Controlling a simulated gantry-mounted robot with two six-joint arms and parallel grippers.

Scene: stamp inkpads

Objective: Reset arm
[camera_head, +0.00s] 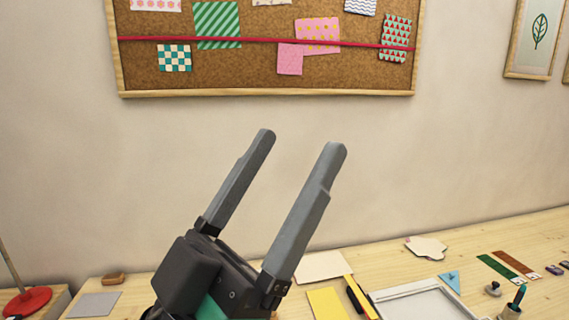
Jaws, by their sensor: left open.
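My left gripper (300,142) is raised in front of the wall, high over the table. Its two grey fingers point up and slightly right. They stand wide apart with nothing between them, so it is open and empty. My right gripper is not in this view. The wooden table (388,258) runs along the bottom, partly hidden behind my left gripper.
On the table are a white-framed tray (430,300), a yellow sheet (325,303), a stamp (493,288), a green strip (497,268) and a blue triangle (450,281). A red round base (27,301) stands at far left. A corkboard (270,70) hangs behind.

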